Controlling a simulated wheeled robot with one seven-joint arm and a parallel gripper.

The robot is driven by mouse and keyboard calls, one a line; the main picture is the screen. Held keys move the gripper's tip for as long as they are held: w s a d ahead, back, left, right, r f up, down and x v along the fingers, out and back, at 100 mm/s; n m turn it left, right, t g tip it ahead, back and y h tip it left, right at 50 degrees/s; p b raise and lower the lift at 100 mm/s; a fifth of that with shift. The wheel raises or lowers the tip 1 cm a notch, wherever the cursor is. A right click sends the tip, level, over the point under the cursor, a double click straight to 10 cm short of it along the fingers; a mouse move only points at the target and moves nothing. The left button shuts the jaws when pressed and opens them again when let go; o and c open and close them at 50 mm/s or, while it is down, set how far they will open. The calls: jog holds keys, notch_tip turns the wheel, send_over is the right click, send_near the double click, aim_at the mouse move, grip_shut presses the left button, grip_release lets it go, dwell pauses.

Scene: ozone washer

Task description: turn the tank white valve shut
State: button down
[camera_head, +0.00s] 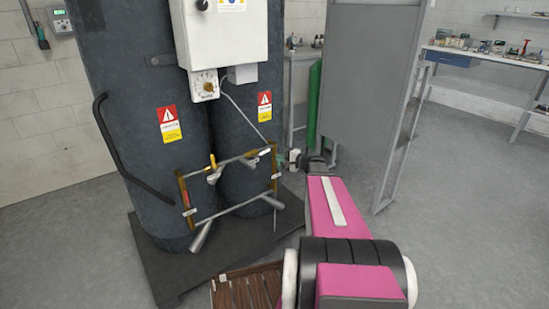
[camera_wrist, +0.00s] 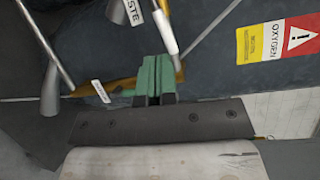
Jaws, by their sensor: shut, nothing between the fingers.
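The tank assembly has two dark tanks (camera_head: 140,110) with a frame of grey pipes and brass-coloured bars (camera_head: 183,192) on the front. A pale lever-like fitting (camera_head: 214,176) sits on the upper pipe beside a yellow one; I cannot tell for certain which fitting is the white valve. My gripper (camera_head: 281,160) is close to the frame's right bar. In the wrist view, the green fingers of my gripper (camera_wrist: 153,77) are shut and empty beside the brass bar (camera_wrist: 122,83). A white strip and yellow handle (camera_wrist: 165,28) lie just beyond the fingertips. Contact cannot be told.
An oxygen warning label (camera_wrist: 278,38) is on the tank near my gripper. A white control box (camera_head: 225,35) hangs above the frame. A grey panel (camera_head: 370,85) and a green cylinder (camera_head: 314,105) stand at the right. A bent black handle (camera_head: 118,155) is at the left.

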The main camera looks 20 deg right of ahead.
notch_tip(320, 180, down, 12)
jog(key=s+d+f+m+t, duration=0.1)
jog(key=d+m+t, duration=0.1)
jog(key=m+t, duration=1.2)
jog(key=w+a+r+m+g, duration=0.3)
jog(key=w+a+r+g, duration=0.1)
jog(key=w+r, duration=0.3)
jog(key=shift+w+a+r+m+h, duration=0.3)
jog(key=shift+a+r, duration=0.15)
jog(key=shift+r, duration=0.9)
